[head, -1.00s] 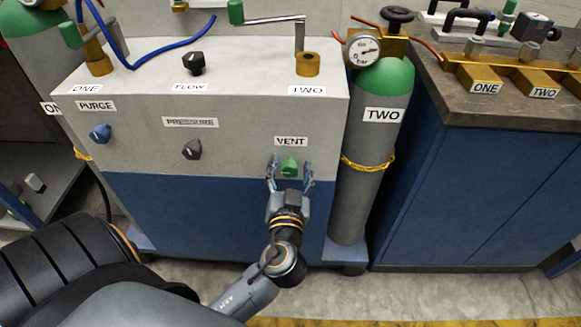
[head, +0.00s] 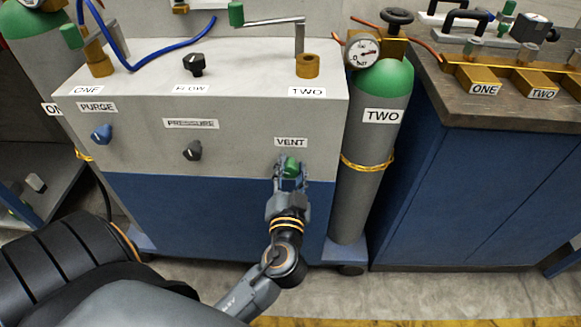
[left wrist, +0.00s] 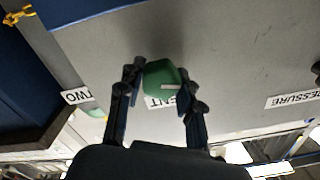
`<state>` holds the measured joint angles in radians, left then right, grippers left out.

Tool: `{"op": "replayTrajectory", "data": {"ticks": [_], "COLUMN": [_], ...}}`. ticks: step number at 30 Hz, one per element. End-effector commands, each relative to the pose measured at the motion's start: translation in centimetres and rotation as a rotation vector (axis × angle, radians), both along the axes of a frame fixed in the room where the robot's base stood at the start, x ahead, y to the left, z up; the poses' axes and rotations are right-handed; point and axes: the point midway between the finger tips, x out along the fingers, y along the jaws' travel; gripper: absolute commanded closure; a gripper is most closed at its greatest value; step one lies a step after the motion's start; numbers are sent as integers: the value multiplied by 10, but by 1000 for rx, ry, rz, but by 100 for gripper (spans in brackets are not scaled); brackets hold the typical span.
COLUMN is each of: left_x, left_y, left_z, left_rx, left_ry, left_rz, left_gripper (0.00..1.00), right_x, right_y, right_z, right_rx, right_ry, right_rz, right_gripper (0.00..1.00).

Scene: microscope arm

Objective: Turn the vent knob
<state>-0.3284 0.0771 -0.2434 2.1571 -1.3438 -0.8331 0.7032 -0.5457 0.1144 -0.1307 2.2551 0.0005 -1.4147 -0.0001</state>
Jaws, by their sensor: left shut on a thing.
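The green vent knob (head: 291,166) is on the grey front panel, just under the VENT label (head: 291,142). My left gripper (head: 290,176) is at the knob with a finger on each side, shut on it. In the left wrist view the green knob (left wrist: 163,78) sits between the two fingers of my left gripper (left wrist: 160,84), with a pale line on its face. The VENT label (left wrist: 158,102) is partly covered there by the knob and a finger. My right gripper is not in view.
On the same panel are the blue PURGE knob (head: 101,134) and the dark PRESSURE knob (head: 192,151), to the left. A grey cylinder (head: 362,185) marked TWO stands close on the right. A blue cabinet (head: 470,190) is beyond it.

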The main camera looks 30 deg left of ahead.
Motion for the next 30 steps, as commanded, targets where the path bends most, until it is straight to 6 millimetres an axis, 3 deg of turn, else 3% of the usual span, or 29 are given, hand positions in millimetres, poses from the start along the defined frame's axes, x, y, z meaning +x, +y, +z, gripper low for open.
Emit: {"op": "replayTrajectory", "data": {"ticks": [18,30], "left_x": [1,1], "left_y": [-2,-2], "left_z": [1,0], "left_rx": [501,821], "left_ry": [307,502], "left_rz": [-2,-2], "left_gripper": [96,96], "right_x": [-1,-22], "right_y": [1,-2], "right_z": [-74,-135], "right_rx": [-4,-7], "right_ry": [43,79], "right_rz": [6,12], "right_gripper": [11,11]}}
